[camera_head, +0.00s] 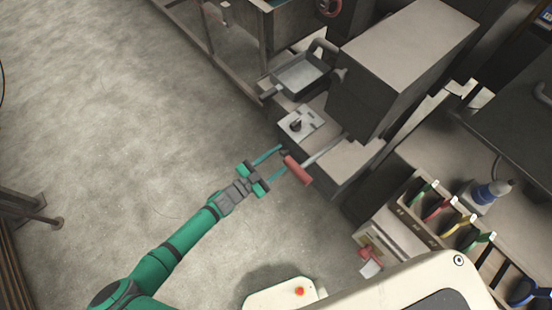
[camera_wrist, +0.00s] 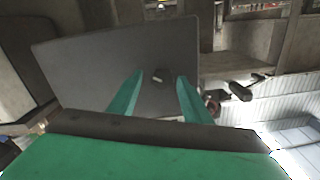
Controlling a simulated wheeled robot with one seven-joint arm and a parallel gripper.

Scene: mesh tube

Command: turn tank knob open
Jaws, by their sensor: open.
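My gripper (camera_head: 284,159) is open, with its two teal fingers pointing at the near side of the grey machine base. In the wrist view my gripper (camera_wrist: 160,78) has a small knob-like part (camera_wrist: 158,77) on a dark grey panel (camera_wrist: 90,62) ahead, between the fingertips. The fingers look apart from it, and nothing is held. I cannot tell for sure that this part is the tank knob. In the head view a black knob (camera_head: 296,125) sits on a light plate on top of the base, just beyond the fingertips.
A red-handled lever (camera_head: 297,169) sticks out beside the lower fingertip. A metal tray (camera_head: 300,74) and a big grey box (camera_head: 395,60) stand behind. A red handwheel (camera_head: 329,7) shows at the top. A tool rack (camera_head: 425,215) is at right.

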